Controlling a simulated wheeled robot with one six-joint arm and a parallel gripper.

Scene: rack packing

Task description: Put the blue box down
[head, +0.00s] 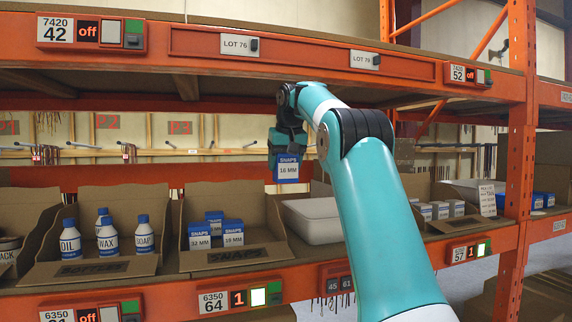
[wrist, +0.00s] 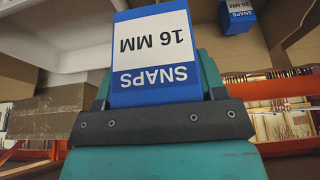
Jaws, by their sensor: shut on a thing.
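The blue box (head: 287,170) has a white label reading SNAPS 16 MM. My gripper (head: 288,148) is shut on it and holds it in the air, above and to the right of the snaps bin (head: 235,257). In the wrist view the blue box (wrist: 155,60) fills the upper middle, upside down in the picture, between the fingers of my gripper (wrist: 158,95). Several other blue-and-white snaps boxes (head: 233,233) stand in the cardboard snaps bin; a readable label says 32 MM.
A bin of oil, wax and soap bottles (head: 107,235) stands left of the snaps bin. A pale grey lidded container (head: 312,220) lies to its right. The orange upper shelf beam (head: 300,55) runs above my gripper. Another snaps box, 25 MM (wrist: 238,15), shows in the wrist view.

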